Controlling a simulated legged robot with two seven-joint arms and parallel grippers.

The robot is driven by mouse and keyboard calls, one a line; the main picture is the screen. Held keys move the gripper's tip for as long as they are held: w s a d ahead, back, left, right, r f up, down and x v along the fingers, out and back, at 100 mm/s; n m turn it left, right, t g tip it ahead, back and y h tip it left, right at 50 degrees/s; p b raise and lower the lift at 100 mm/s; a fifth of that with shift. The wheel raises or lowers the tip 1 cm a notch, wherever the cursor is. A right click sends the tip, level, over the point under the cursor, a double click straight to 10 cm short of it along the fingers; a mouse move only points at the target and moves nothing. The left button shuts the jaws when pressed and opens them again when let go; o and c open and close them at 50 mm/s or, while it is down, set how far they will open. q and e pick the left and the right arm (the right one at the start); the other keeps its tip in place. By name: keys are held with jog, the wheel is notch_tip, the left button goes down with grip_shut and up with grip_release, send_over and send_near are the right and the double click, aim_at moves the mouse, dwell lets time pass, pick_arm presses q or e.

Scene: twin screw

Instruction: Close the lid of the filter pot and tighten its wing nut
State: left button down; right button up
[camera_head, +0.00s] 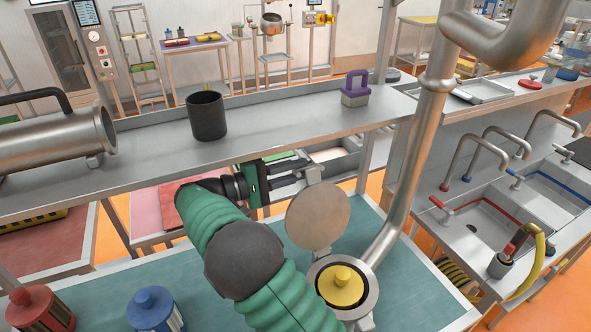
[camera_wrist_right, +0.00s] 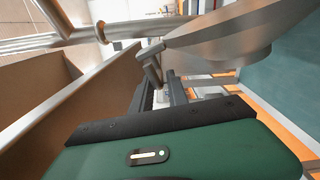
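The filter pot (camera_head: 366,312) stands at the bottom centre of the head view, with a yellow knobbed piece (camera_head: 341,286) in its mouth. Its round grey lid (camera_head: 318,217) is raised open behind the mouth; it also shows large in the right wrist view (camera_wrist_right: 225,38). A small metal piece (camera_head: 312,174) sits at the lid's upper edge, and a T-shaped metal piece (camera_wrist_right: 151,62) shows ahead of the fingers; I cannot tell whether either is the wing nut. My right gripper (camera_head: 298,178) is open beside the lid's upper left, fingers apart. My left gripper is out of view.
A thick steel pipe (camera_head: 407,170) rises right of the pot. A steel shelf (camera_head: 260,125) behind holds a dark cup (camera_head: 206,116), a purple-handled block (camera_head: 356,88) and a steel cylinder (camera_head: 50,138). Red (camera_head: 40,309) and blue (camera_head: 153,310) canisters stand at the lower left.

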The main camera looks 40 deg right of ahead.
jog(key=shift+w+a, duration=0.1)
grip_shut()
jog(key=shift+f, duration=0.2)
dwell(1.0)
